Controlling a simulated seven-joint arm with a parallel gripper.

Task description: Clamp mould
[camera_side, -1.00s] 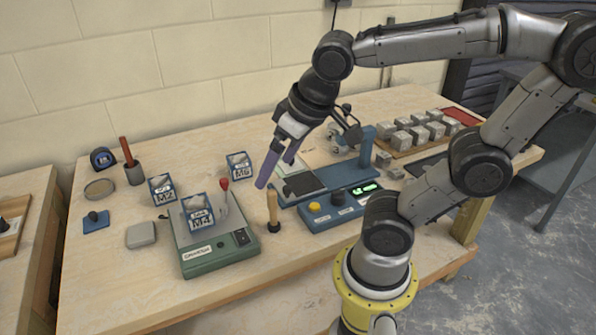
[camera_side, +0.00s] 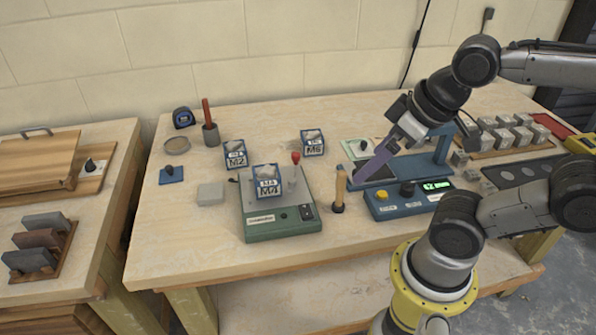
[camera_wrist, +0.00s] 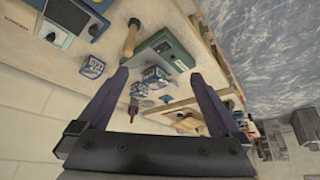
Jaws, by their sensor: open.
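Mould M4 (camera_side: 266,183), a blue-framed cube with a white label, sits on the green machine (camera_side: 284,222). The red-knobbed lever (camera_side: 296,160) stands upright beside it at the machine's back right. In the wrist view M4 (camera_wrist: 154,75) shows between my fingers, well beyond them. Mould M2 (camera_side: 235,156) and mould M6 (camera_side: 313,144) stand on the bench behind the machine. My gripper (camera_side: 364,172) is open and empty, to the right of the moulds, in front of the blue press. In the wrist view its two fingers (camera_wrist: 158,74) are wide apart.
A wooden-handled tool (camera_side: 340,188) stands upright between the green machine and the blue press (camera_side: 405,203). Several grey cubes (camera_side: 510,133) lie at the right. A cup with a red handle (camera_side: 210,133), a tape measure (camera_side: 184,117) and a grey block (camera_side: 211,193) are at the left.

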